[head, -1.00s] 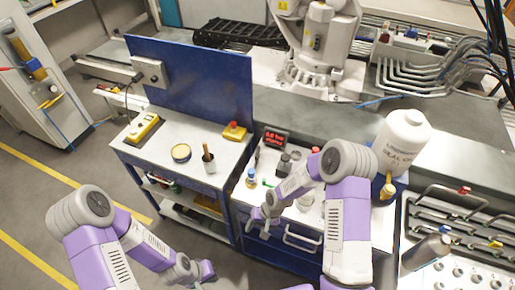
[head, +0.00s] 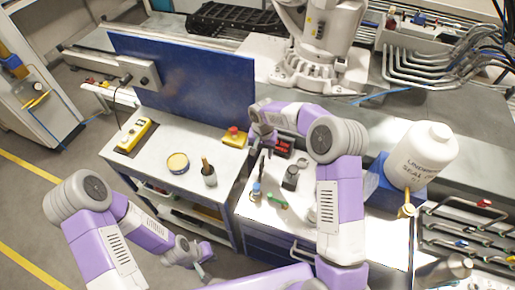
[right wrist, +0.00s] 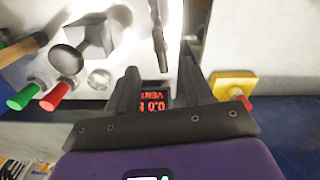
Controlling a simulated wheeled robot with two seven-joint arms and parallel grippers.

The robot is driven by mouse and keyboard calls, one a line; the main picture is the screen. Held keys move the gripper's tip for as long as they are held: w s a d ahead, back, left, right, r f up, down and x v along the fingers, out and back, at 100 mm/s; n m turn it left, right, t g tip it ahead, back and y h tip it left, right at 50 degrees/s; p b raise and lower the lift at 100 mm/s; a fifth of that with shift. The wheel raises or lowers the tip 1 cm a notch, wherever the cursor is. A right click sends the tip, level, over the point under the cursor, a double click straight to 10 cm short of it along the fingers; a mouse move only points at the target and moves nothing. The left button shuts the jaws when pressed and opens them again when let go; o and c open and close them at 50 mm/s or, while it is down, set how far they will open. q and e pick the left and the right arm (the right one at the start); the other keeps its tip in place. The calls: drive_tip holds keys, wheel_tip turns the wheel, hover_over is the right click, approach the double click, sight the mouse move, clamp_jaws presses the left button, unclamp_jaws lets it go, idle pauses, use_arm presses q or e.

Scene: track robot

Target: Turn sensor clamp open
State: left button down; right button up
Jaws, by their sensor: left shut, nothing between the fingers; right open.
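My right gripper (right wrist: 160,62) is open, with its dark fingers spread on either side of a red-digit display (right wrist: 152,102); nothing is seen between the tips. A slim metal lever-like piece (right wrist: 160,35) stands just beyond the fingertips. A grey block with a dark round knob (right wrist: 75,55) is left of the fingers; in the head view it is on the white cart top (head: 290,178). I cannot tell for certain which part is the sensor clamp. My left gripper (head: 203,272) is shut and empty, low in front of the carts.
A yellow box with a red button (right wrist: 235,88) is close right of the right gripper. Green (right wrist: 22,98) and red (right wrist: 55,97) handles are at left. A large white bottle (head: 420,155) stands on a blue box (head: 385,188) right of my right arm.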

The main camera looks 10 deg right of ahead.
sight(262, 161)
drive_tip(key=shift+w+f, duration=0.2)
drive_tip(key=shift+w, duration=0.05)
drive_tip(key=f, duration=0.5)
drive_tip(key=shift+s+f+p, duration=0.35)
drive_tip(key=shift+f, duration=0.05)
drive_tip(key=shift+w+f, duration=0.15)
drive_tip(key=shift+f, duration=0.45)
clamp_jaws()
